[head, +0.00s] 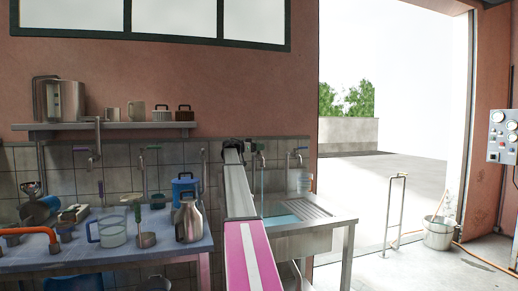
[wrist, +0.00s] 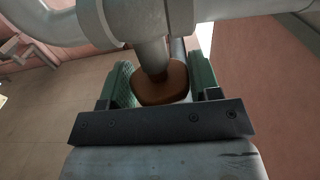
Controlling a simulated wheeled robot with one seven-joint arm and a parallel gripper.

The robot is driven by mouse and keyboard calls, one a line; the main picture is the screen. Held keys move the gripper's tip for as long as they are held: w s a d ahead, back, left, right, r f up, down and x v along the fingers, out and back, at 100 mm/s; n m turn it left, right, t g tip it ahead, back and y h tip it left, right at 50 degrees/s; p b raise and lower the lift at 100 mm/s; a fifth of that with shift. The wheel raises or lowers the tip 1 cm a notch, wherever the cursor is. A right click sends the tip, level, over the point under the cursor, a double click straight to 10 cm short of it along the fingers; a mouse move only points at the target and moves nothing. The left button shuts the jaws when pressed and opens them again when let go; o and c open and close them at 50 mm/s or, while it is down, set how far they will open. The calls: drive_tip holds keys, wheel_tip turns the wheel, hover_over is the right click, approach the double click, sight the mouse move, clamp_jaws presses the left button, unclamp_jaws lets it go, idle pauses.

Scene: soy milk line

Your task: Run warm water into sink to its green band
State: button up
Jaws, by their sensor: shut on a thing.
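My gripper (wrist: 163,82) is shut on a brown rounded tap knob (wrist: 165,88) in the wrist view; its green pads lie on either side of the knob. A pale grey pipe runs above it. In the head view my gripper (head: 250,147) is at the wall above the sink (head: 322,232), largely hidden by my arm. Another tap (head: 297,154) stands to its right. The sink basin shows a teal surface (head: 281,218), partly behind my arm.
A blue work table (head: 130,246) at left carries a clear jug (head: 110,232), a metal pitcher (head: 189,220) and other vessels. A shelf (head: 60,130) above holds several cups.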

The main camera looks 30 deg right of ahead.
drive_tip(key=m+g+y, duration=0.1)
drive_tip(key=g, duration=0.1)
drive_tip(key=m+g+y, duration=0.1)
drive_tip(key=m+g, duration=0.1)
drive_tip(key=g, duration=0.1)
drive_tip(key=shift+w, duration=0.15)
drive_tip(key=shift+m+g+y, duration=0.4)
drive_tip(key=shift+m+g, duration=0.3)
drive_tip(key=o, duration=0.9)
drive_tip(key=v, duration=1)
drive_tip(key=shift+w+a, duration=0.2)
drive_tip(key=shift+w, duration=0.05)
